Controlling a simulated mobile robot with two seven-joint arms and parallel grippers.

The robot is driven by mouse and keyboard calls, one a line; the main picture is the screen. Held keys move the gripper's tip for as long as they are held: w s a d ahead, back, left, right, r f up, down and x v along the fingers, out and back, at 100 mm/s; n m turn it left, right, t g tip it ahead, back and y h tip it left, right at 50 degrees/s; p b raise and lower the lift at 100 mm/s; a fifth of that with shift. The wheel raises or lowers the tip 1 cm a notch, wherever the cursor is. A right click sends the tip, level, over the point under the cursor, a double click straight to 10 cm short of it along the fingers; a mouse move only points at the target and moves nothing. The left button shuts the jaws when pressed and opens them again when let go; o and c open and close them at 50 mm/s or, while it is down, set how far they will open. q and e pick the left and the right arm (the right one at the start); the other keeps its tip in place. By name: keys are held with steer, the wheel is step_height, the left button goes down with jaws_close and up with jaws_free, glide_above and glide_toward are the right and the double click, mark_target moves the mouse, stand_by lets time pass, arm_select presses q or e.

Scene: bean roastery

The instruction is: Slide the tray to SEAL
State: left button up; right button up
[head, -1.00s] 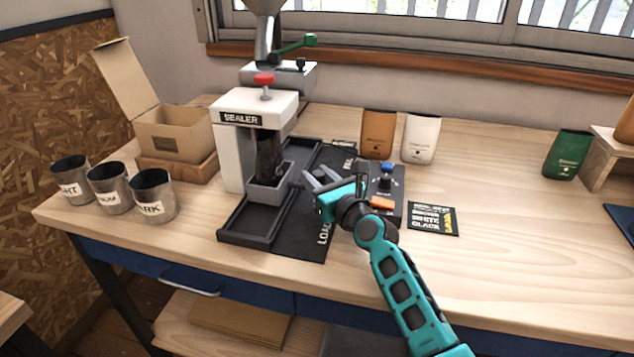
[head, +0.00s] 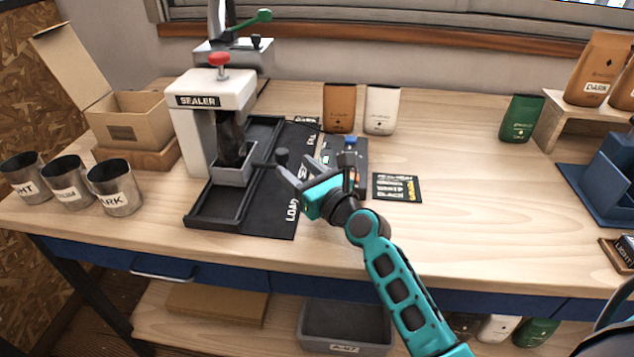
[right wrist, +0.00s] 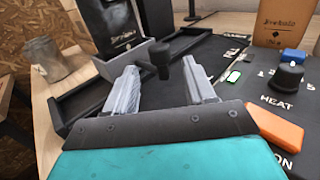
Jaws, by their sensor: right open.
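The small grey tray (head: 232,176) sits in the dark rail under the white sealer (head: 205,100) and holds an upright black bag (head: 232,140). The tray also shows in the right wrist view (right wrist: 118,62). A dark round knob (head: 282,156) stands at the tray's right side. My right gripper (head: 296,172) is open beside it. In the right wrist view the knob (right wrist: 161,56) shows between the two spread fingers (right wrist: 160,78), not clasped. The dark mat (head: 270,210) reads LOAD at the front; its middle lettering is partly hidden by the gripper. My left gripper is out of view.
The heat control box (head: 345,158) stands just right of my gripper. Brown (head: 338,108) and white (head: 382,110) pouches stand behind it. Metal cups (head: 115,188) and an open carton (head: 130,118) are at left.

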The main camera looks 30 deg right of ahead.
steer(key=s, duration=0.4)
steer(key=s+d, duration=0.1)
steer(key=s, duration=0.1)
steer(key=shift+s+d, duration=0.1)
steer(key=shift+s, duration=0.15)
steer(key=shift+o, duration=0.2)
steer(key=shift+d, duration=0.1)
